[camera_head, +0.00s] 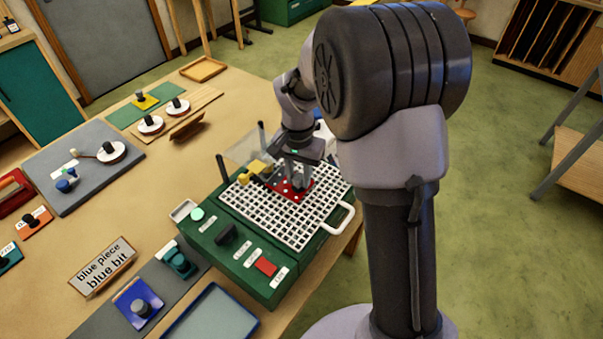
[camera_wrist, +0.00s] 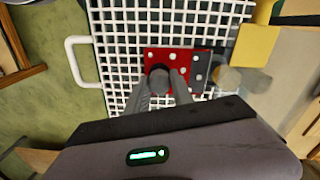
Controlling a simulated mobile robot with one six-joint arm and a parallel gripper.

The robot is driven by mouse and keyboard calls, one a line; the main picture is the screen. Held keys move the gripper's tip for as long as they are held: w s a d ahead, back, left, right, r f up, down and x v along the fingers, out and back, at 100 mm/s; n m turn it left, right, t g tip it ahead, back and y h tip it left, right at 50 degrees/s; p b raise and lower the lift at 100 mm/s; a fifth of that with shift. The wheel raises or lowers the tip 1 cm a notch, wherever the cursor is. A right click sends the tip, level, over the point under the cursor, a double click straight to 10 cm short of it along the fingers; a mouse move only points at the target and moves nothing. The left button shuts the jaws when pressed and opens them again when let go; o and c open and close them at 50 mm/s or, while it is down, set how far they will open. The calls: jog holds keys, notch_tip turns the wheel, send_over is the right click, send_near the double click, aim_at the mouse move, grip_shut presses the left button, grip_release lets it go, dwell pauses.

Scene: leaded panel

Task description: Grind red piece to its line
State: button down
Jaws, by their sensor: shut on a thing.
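The red piece (camera_wrist: 158,55) lies flat on the white grid of the grinder (camera_wrist: 120,60), with pale dots on its top. A dark grey strip with similar dots (camera_wrist: 200,68) adjoins its right side in the wrist view. My gripper (camera_wrist: 168,82) is shut on the dark knob standing on the red piece. A grey round bit (camera_wrist: 229,79) is right beside the strip; whether they touch is unclear. A yellow block (camera_wrist: 256,45) is just beyond. In the head view the red piece (camera_head: 296,190) is partly hidden by my gripper (camera_head: 297,175).
The green grinder body (camera_head: 215,257) has a red switch (camera_head: 265,267), a dark knob (camera_head: 226,234) and a pale green button (camera_head: 197,214). A sign (camera_head: 103,266) reads "blue piece blue bit". A blue piece (camera_head: 138,303) and a blue-rimmed tray (camera_head: 212,318) lie in front.

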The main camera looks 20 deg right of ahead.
jog(key=shift+s+a, duration=0.3)
jog(key=shift+a, duration=0.1)
jog(key=shift+s+a, duration=0.1)
jog(key=shift+a, duration=0.05)
jog(key=shift+s+a+b, duration=0.2)
jog(key=shift+a+b, duration=0.1)
jog(key=shift+s+d+b, duration=0.2)
jog(key=shift+s+d, duration=0.4)
jog(key=shift+s, duration=0.2)
jog(key=shift+s+d+b, duration=0.15)
jog(key=shift+s+d, duration=0.45)
jog(key=shift+s, duration=0.2)
jog(key=c, duration=1)
grip_release()
jog(key=shift+c, duration=0.2)
